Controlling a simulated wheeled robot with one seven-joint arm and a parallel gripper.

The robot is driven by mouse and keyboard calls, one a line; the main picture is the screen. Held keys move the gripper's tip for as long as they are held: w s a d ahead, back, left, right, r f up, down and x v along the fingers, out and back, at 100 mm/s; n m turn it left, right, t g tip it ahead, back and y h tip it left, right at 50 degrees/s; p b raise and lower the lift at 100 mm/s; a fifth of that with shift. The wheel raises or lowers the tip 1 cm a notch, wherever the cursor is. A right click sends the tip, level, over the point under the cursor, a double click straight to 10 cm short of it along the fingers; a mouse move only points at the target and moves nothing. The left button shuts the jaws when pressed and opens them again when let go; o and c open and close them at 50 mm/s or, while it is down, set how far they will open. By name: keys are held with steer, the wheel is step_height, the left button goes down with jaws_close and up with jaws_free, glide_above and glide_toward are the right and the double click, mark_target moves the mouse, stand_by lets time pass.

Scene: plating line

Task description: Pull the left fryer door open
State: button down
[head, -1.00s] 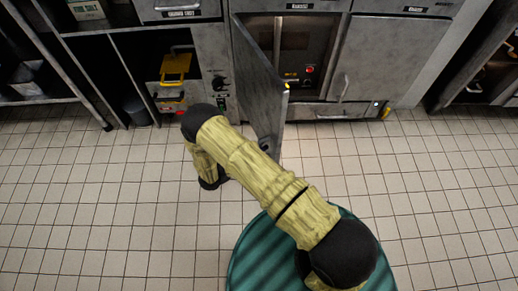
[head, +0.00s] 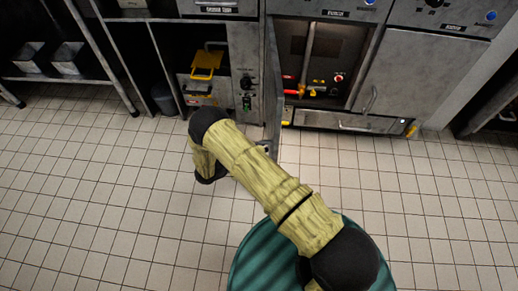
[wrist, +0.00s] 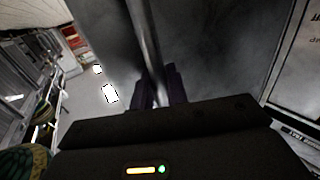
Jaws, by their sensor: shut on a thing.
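The left fryer door (head: 271,85) stands swung out from its cabinet and is seen almost edge-on in the head view. The cabinet interior (head: 318,65) behind it is exposed, with pipes and red and yellow parts. In the wrist view the door (wrist: 215,50) is a broad grey panel, and its bar handle (wrist: 146,35) runs down between my dark fingers. My gripper (wrist: 160,85) is shut on this handle.
The right fryer door (head: 415,75) is closed. A yellow-handled basket (head: 205,68) sits in the open bay to the left. A low drawer front (head: 350,121) lies under the fryer opening. The tiled floor (head: 110,200) is clear to the left and right of me.

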steer(key=shift+w+r, duration=0.1)
steer(key=shift+w, duration=0.15)
steer(key=c, duration=1.5)
jaws_free()
steer(key=shift+s, duration=0.1)
steer(key=shift+a, duration=0.1)
steer(key=p+v, duration=0.2)
steer(key=v, duration=1.5)
steer(key=shift+s+p, duration=0.1)
steer(key=shift+p, duration=0.25)
